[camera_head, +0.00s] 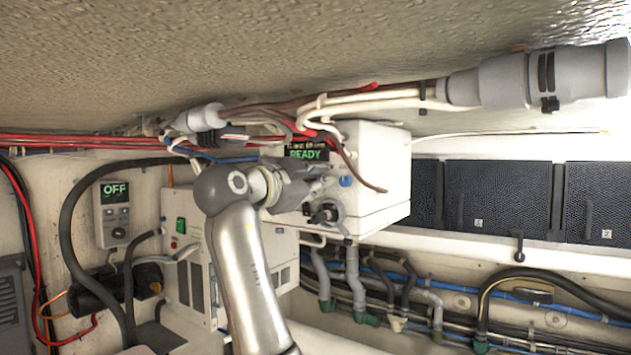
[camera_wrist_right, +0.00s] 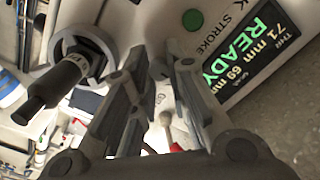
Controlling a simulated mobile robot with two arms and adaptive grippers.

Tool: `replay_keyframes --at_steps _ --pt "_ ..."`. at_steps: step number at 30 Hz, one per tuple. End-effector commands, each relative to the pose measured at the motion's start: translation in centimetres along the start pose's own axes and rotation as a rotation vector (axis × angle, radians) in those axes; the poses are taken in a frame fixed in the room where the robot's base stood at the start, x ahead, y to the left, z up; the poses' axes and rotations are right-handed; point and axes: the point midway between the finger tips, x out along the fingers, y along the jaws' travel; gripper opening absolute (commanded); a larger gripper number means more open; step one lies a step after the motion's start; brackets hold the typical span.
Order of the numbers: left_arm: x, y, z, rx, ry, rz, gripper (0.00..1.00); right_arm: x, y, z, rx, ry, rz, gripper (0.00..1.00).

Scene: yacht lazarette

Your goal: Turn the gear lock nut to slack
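A grey round collar (camera_head: 338,206) with a dark shaft or handle (camera_head: 322,214) sticking out sits low on the front of a white box (camera_head: 382,208). The gear lock nut appears to be the dark faceted part (camera_wrist_right: 88,58) inside this collar in the right wrist view; its markings cannot be read. My right gripper (camera_head: 312,178) is in front of the box, just above the collar. In the wrist view its two fingers (camera_wrist_right: 160,66) are apart with nothing held between them, and the collar lies to their left. My left gripper is not in view.
A display (camera_head: 305,151) on the box reads READY; a green round button (camera_wrist_right: 193,20) is near it. A blue knob (camera_head: 346,182) sits beside my gripper. Cables and a pipe (camera_head: 500,82) run overhead. A panel (camera_head: 115,210) at left reads OFF. Hoses (camera_head: 350,285) hang below.

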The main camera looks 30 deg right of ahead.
Motion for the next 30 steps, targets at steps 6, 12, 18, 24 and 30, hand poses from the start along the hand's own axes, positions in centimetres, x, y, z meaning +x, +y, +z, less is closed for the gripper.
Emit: replay_keyframes --at_steps 6,12,18,24,30 --pt "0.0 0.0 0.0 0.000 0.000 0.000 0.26 0.0 0.0 0.0 0.000 -0.001 0.001 0.00" --pt "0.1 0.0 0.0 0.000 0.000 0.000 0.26 0.0 0.1 0.1 -0.024 -0.001 0.002 0.00" --pt "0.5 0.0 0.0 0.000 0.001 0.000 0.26 0.0 0.1 0.1 -0.112 -0.001 0.001 0.00" --pt "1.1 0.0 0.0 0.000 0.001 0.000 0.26 0.0 0.1 0.2 -0.271 -0.002 0.002 0.00" --pt "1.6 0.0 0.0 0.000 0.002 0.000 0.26 0.0 0.2 0.1 -0.460 -0.002 0.002 0.00"
